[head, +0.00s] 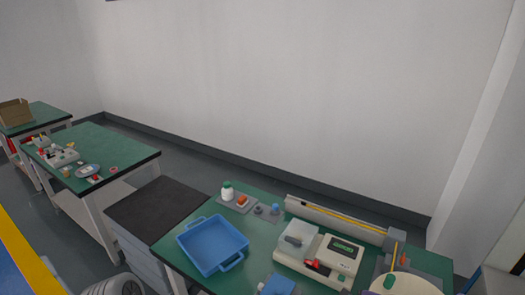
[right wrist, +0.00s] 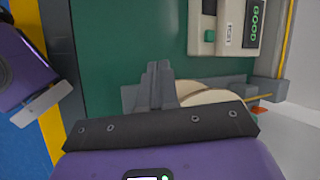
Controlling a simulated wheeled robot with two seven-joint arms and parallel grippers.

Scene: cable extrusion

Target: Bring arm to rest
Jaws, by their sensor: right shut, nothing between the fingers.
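My right gripper (right wrist: 160,75) shows in the right wrist view. Its two dark fingers are together with nothing between them, over the green table (right wrist: 130,45). A round beige disc (right wrist: 213,97) lies just beyond the fingers, partly hidden by my gripper; I cannot tell whether they touch. Neither gripper shows in the head view.
On the green table are a blue tray (head: 212,246), a beige machine (head: 318,262) with a red lever, and a long grey rail (head: 336,220) with a yellow cable. The machine's display (right wrist: 258,22) reads GOOD. A dark-topped cabinet (head: 157,203) stands left.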

